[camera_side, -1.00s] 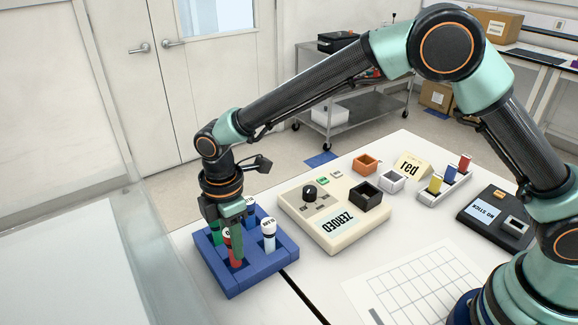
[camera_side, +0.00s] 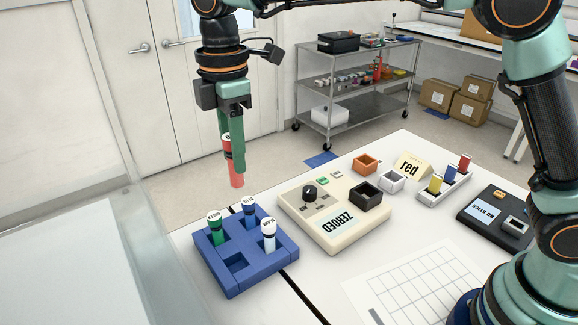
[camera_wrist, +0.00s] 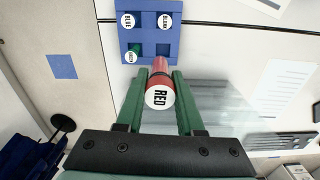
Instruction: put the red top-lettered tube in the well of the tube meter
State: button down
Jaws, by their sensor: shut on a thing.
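My gripper (camera_side: 237,165) is shut on the red tube (camera_side: 236,176) and holds it upright, high above the blue rack (camera_side: 262,281). In the wrist view the red tube (camera_wrist: 160,84) sits between the green fingers, its white cap lettered RED. The tube meter is the cream box (camera_side: 327,247) with a black knob and a display reading ZEROED. The black square well (camera_side: 366,195) on its right side looks empty. The meter stands to the right of the rack, apart from the held tube.
The rack holds green (camera_side: 215,228), blue (camera_side: 250,212) and white (camera_side: 269,237) tubes, with the front-left socket empty.

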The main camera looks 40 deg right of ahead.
jog(key=s+d+r+m, duration=0.2)
jog(key=d+m, duration=0.2)
jog(key=d, duration=1.1)
jog(key=s+d+r+m, duration=0.15)
jog(key=d+m, duration=0.25)
jog(key=d, duration=1.1)
jog(key=f, duration=2)
jog(key=shift+s+d+f, duration=0.2)
jog(key=shift+d, duration=0.05)
jog(key=shift+f, duration=0.1)
jog(key=c, duration=0.5)
grip_release()
jog(key=shift+c, duration=0.2)
